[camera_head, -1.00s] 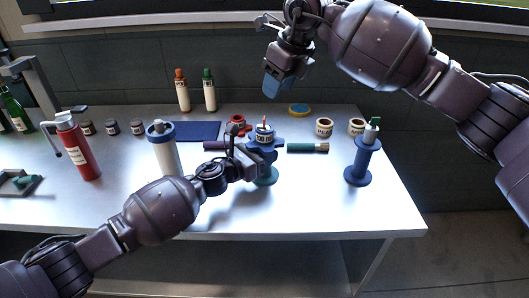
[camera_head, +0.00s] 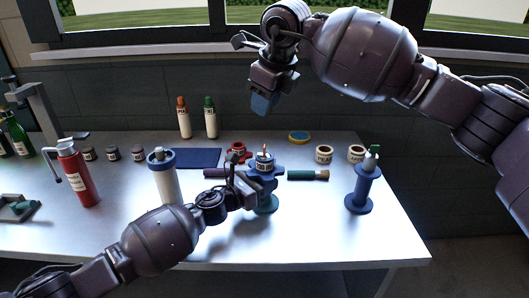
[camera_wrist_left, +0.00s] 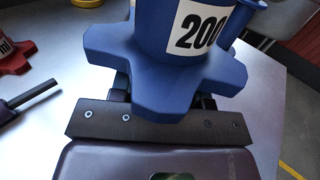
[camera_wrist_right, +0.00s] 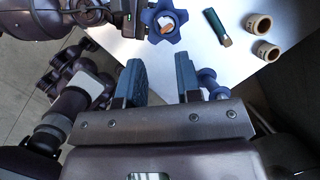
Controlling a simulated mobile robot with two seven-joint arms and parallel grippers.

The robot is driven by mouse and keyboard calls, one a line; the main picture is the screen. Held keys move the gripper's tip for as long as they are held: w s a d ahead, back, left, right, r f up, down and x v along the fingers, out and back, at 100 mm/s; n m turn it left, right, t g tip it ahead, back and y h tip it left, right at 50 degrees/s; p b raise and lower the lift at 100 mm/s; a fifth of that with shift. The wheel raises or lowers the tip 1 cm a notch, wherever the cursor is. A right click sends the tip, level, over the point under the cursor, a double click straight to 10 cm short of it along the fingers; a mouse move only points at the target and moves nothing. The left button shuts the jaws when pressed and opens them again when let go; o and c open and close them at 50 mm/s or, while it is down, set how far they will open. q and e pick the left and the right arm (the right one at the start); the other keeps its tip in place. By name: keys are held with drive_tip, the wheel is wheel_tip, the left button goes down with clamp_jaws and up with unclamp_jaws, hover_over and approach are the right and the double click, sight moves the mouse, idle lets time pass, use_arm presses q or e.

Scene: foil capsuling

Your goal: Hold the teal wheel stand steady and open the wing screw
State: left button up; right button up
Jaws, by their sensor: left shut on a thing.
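The stand (camera_head: 266,204) has a teal round foot on the table and a blue lobed wheel on top. A blue cup marked "200" rises from the wheel (camera_wrist_left: 165,75) in the left wrist view. A small orange-and-white piece (camera_wrist_right: 166,24) shows at the cup's top; I cannot tell whether it is the wing screw. My left gripper (camera_head: 250,186) is shut on the stand just below the wheel, and its fingertips are mostly hidden by it. My right gripper (camera_head: 264,104) is above and behind the stand, open and empty, with its blue fingers (camera_wrist_right: 161,82) apart.
A blue spool-like stand (camera_head: 361,188) is at right. A white bottle with a blue collar (camera_head: 163,180) and a red bottle (camera_head: 76,172) stand left. The front table is clear.

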drive_tip(key=w+f+n+h, duration=0.1)
drive_tip(key=f+n, duration=0.3)
drive_tip(key=n, duration=0.3)
drive_tip(key=w+f+n+h, duration=0.1)
drive_tip(key=f+n, duration=0.3)
drive_tip(key=n, duration=0.4)
drive_tip(key=w+f+n+t, duration=0.1)
drive_tip(key=f+n, duration=0.3)
drive_tip(key=n, duration=0.3)
drive_tip(key=shift+a+f+n+h, duration=0.2)
drive_tip(key=shift+n+h, duration=0.2)
clamp_jaws()
